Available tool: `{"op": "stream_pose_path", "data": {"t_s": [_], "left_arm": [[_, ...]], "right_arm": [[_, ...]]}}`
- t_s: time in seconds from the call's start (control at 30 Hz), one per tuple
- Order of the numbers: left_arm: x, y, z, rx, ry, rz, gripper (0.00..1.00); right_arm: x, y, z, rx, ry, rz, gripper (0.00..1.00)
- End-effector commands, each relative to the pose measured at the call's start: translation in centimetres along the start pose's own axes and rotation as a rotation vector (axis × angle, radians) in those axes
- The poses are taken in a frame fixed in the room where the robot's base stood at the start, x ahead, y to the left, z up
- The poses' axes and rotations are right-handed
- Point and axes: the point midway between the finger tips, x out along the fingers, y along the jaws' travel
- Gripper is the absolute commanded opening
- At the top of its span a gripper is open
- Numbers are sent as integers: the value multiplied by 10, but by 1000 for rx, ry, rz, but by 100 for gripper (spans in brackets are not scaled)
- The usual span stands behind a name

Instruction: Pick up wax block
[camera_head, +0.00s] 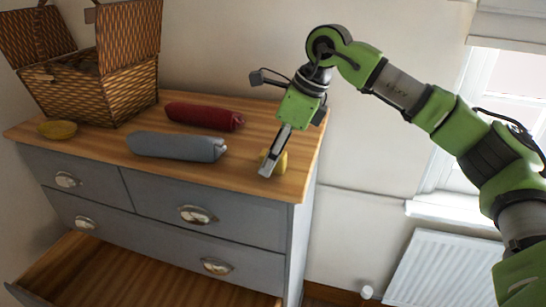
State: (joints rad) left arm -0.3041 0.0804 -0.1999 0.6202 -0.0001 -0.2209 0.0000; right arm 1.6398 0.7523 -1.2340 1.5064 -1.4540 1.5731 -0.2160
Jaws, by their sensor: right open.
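The wax block (281,163) is a small yellow piece on the wooden dresser top, near its right front corner. My right gripper (267,168) points down over it from above, and its fingers hide part of the block. The gripper is open. Whether a finger touches the block cannot be told. My left gripper is not in view.
A grey roll (177,146) and a dark red roll (204,116) lie left of the gripper on the dresser top (245,180). A wicker basket (128,93) and a yellow oval thing (57,130) are further left. A lower drawer (130,285) stands open.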

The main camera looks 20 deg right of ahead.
Motion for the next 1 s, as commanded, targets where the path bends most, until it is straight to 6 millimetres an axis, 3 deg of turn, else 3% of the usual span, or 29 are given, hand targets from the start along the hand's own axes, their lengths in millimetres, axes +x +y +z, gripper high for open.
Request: {"op": "stream_pose_path", "data": {"t_s": [0.13, 0.3, 0.73, 0.93, 1.0], "left_arm": [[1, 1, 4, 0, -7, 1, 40], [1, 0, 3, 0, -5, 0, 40], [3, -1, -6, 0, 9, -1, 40], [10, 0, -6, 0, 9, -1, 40], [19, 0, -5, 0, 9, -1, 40]], "right_arm": [[0, 0, 0, 0, 0, 0, 42], [0, 0, 0, 0, 0, 0, 2], [-5, 0, 2, -1, -1, -1, 2], [-27, 0, 12, -1, -3, -2, 2], [-37, 9, 14, -5, -3, -2, 2]]}}
